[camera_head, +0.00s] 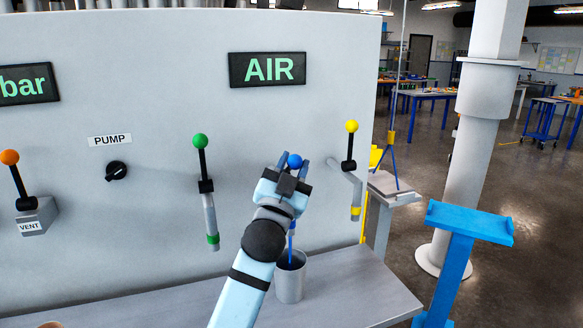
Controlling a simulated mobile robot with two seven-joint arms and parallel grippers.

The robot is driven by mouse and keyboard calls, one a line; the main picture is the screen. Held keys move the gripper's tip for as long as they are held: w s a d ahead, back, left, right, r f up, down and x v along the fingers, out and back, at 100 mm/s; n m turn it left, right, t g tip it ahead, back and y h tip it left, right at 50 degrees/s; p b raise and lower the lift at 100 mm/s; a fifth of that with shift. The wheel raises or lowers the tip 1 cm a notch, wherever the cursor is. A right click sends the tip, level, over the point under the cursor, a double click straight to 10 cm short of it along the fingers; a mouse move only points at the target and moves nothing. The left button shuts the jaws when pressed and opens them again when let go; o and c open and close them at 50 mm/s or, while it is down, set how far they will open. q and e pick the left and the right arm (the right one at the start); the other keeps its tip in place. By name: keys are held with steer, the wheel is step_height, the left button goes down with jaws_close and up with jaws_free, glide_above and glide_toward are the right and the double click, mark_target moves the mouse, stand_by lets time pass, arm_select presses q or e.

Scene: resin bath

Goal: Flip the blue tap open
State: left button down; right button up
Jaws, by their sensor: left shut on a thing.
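The blue tap shows as a round blue knob (294,161) below the AIR sign, in front of the grey panel. My left gripper (293,166) reaches up to it, with one finger on each side, and is shut on the tap. My gripper and wrist hide the tap's lever and body. A blue-marked spout (291,235) shows below, pointing down into a grey cup (290,278). My right gripper is not in view.
A green-knobbed tap (201,142) stands to the left and a yellow-knobbed tap (351,127) to the right, both close to my gripper. An orange-knobbed VENT lever (10,158) and a PUMP dial (117,171) are further left. A grey shelf (345,285) runs below.

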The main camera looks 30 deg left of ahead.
arm_select(q)
steer(key=shift+f, duration=0.2)
steer(key=c, duration=0.8)
jaws_free()
steer(key=shift+w+d, duration=0.1)
steer(key=shift+s, duration=0.2)
steer(key=b+v, duration=0.3)
steer(key=v, duration=1)
steer(key=shift+s+d+f, duration=0.1)
steer(key=shift+s+f, duration=0.05)
steer(key=shift+s, duration=0.05)
steer(key=shift+f, duration=0.1)
